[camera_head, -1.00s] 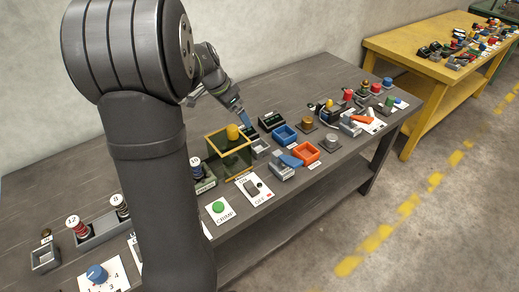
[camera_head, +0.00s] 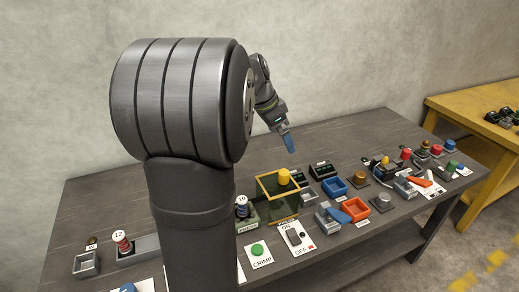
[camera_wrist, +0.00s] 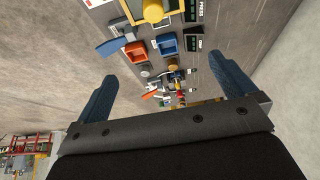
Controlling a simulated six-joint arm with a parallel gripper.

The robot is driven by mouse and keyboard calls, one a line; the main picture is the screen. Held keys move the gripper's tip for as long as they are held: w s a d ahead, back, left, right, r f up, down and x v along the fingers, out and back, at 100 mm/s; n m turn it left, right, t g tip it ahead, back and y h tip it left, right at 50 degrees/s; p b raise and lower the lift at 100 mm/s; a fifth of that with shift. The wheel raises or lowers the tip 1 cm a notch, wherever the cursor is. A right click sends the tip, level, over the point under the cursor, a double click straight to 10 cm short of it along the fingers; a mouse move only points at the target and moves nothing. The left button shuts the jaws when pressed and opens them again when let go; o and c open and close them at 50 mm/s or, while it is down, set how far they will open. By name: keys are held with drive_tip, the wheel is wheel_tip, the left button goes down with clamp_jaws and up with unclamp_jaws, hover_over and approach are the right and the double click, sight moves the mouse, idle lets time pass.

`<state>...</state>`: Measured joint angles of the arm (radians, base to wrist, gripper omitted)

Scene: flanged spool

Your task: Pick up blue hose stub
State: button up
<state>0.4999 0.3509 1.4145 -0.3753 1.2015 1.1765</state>
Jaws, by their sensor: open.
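My gripper (camera_head: 288,143) is above the rear of the grey bench, behind the yellow-framed box. In the wrist view its two blue fingers (camera_wrist: 166,71) are wide apart with nothing between them. I cannot tell for certain which object is the blue hose stub.
The yellow-framed box (camera_head: 279,187) with a yellow knob stands mid-bench. Right of it are a blue bin (camera_head: 334,187), an orange bin (camera_head: 355,209) and a grey vise with a blue lever (camera_head: 338,214). Numbered spools stand at left. The rear bench strip (camera_head: 350,140) is clear.

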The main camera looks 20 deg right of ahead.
drive_tip(key=c, duration=1)
drive_tip(key=a+f+m, duration=0.1)
drive_tip(key=a+f, duration=0.4)
drive_tip(key=a, duration=0.4)
drive_tip(key=a+f+m, duration=0.1)
drive_tip(key=a+f, duration=0.4)
drive_tip(key=a, duration=0.5)
drive_tip(key=shift+g, duration=0.4)
drive_tip(key=x, duration=1.1)
drive_tip(key=w+x, duration=0.1)
drive_tip(key=x, duration=0.4)
drive_tip(key=shift+d, duration=0.35)
